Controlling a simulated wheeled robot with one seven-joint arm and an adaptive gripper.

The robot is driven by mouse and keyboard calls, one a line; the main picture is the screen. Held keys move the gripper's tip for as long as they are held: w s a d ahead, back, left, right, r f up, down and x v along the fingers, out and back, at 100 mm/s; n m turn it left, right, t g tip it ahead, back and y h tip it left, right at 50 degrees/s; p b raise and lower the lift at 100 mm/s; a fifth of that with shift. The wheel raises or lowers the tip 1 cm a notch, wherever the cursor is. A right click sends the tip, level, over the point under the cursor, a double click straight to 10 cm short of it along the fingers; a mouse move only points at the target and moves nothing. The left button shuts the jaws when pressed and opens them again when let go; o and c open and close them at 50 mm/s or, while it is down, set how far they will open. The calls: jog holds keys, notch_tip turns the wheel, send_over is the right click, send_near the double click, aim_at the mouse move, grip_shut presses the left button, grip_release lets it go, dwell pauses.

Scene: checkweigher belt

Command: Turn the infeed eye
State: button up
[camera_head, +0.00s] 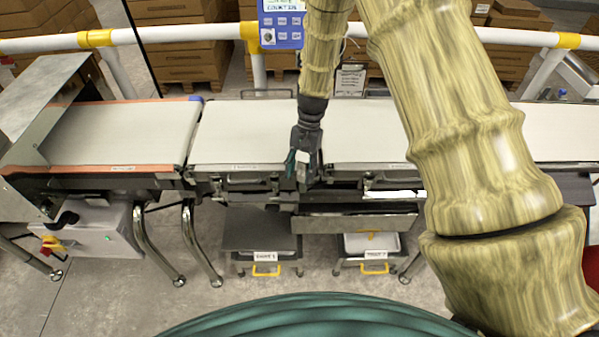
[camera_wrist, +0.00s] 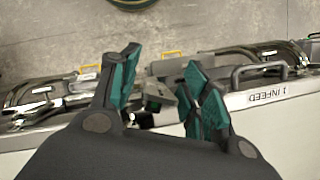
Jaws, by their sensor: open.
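My gripper (camera_head: 304,168) hangs down over the front edge of the belt line, at the joint between two belt sections. In the wrist view its green-padded fingers (camera_wrist: 160,88) are apart. A small grey metal part (camera_wrist: 157,96) shows between them, near the belt's edge; it may be the infeed eye, but I cannot tell for sure. I see no clear grip on it. A label reading "1 INFEED" (camera_wrist: 268,95) is on the belt frame to the right of the fingers. In the head view the gripper hides the spot where the small part would be.
White belts (camera_head: 245,130) run left to right. A metal hood (camera_head: 45,100) covers the left end. Two bins with yellow handles (camera_head: 265,269) stand below. A blue display (camera_head: 281,27) and white guard rail (camera_head: 215,32) are behind. Belt handles and brackets (camera_wrist: 262,70) crowd the fingers' right side.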

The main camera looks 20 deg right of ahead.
jog(key=shift+x, duration=0.85)
jog(key=c, duration=1)
jog(key=shift+s+d+n+g+h, duration=0.15)
jog(key=shift+n+h, duration=0.1)
jog(key=shift+n, duration=0.55)
jog(key=shift+d+n+g+h, duration=0.1)
jog(key=shift+d+n+h, duration=0.15)
jog(key=shift+n, duration=0.55)
jog(key=shift+s+d+n+g+h, duration=0.15)
jog(key=shift+n+h, duration=0.15)
jog(key=shift+n, duration=0.5)
jog(key=shift+w, duration=0.1)
jog(key=o, duration=1)
